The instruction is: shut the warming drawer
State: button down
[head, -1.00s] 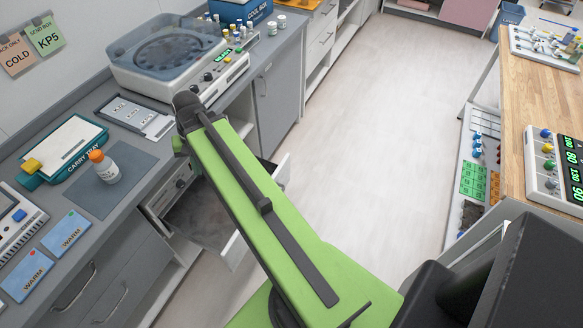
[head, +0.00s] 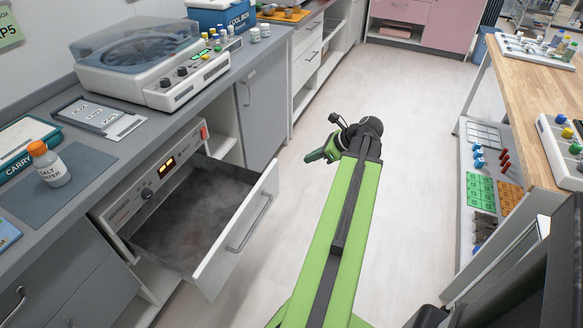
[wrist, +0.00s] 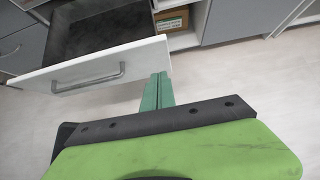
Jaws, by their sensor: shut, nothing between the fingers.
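The warming drawer (head: 222,254) stands pulled out from under the left counter, its grey interior hazy. Its white front panel has a bar handle (head: 249,222). Behind it is the unit's face (head: 150,180) with a knob and a lit orange display. My gripper (head: 312,157) is shut and empty over the floor, to the right of the drawer front and apart from it. In the wrist view the drawer front (wrist: 130,60) crosses the upper left, and my closed green fingers (wrist: 160,80) point toward its right end.
An open shelf and a grey cabinet door (head: 262,110) adjoin the drawer. The floor (head: 390,130) is clear up to the wooden table (head: 535,95) on the right.

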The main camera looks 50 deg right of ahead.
aim_at(275, 167)
jog(key=shift+w+a+r+b+x, duration=0.1)
jog(key=shift+w+r+b+x, duration=0.2)
jog(key=shift+b+x, duration=1.2)
jog(key=shift+w+a+r+b+x, duration=0.1)
jog(key=shift+w+r+b+x, duration=0.3)
jog(key=shift+x, duration=2.15)
jog(key=shift+w+a+r+b+x, duration=0.1)
jog(key=shift+w+r+b+x, duration=0.15)
jog(key=shift+b+x, duration=1.3)
jog(key=shift+w+f+p, duration=0.3)
jog(key=shift+p, duration=0.2)
